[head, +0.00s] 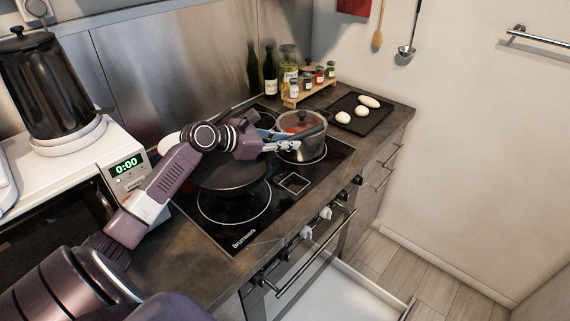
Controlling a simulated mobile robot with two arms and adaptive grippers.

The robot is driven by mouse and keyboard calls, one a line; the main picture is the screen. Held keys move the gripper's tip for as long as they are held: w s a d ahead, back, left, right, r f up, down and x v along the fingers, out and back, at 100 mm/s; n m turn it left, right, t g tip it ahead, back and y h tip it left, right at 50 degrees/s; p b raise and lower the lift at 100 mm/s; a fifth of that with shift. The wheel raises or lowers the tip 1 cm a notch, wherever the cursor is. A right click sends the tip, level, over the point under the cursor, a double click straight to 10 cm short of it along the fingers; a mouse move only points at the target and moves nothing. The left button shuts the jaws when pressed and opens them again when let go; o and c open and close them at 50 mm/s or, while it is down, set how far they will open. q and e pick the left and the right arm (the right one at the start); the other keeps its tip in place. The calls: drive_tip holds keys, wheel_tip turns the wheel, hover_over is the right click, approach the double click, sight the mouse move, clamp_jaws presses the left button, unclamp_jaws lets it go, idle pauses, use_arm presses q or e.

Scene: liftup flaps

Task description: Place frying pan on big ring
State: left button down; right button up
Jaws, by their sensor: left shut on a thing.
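The dark frying pan (232,178) is over the near left part of the black cooktop, partly hidden behind my left arm. My left gripper (292,143) is shut on its handle, which is mostly hidden by the fingers. The big ring (234,222) is a thin pale circle on the cooktop. Its front part shows below the pan, and the pan covers its back part. I cannot tell whether the pan touches the cooktop. My right gripper is not in view.
A steel pot (302,150) stands on the cooktop close to my left gripper. Behind are a spice rack (310,91), bottles (270,75) and a black tray (356,119) with pale items. An open drawer (345,300) juts out below.

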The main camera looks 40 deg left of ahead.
use_arm(q)
wheel_tip(320, 180, down, 9)
drive_tip(key=shift+f, duration=0.1)
drive_tip(key=c, duration=1.9)
unclamp_jaws()
drive_tip(key=shift+d, duration=0.1)
drive_tip(key=shift+c, duration=0.2)
drive_tip(key=shift+o, duration=0.2)
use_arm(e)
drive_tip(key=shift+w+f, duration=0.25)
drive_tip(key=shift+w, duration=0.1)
use_arm(q)
drive_tip(key=shift+s, duration=0.1)
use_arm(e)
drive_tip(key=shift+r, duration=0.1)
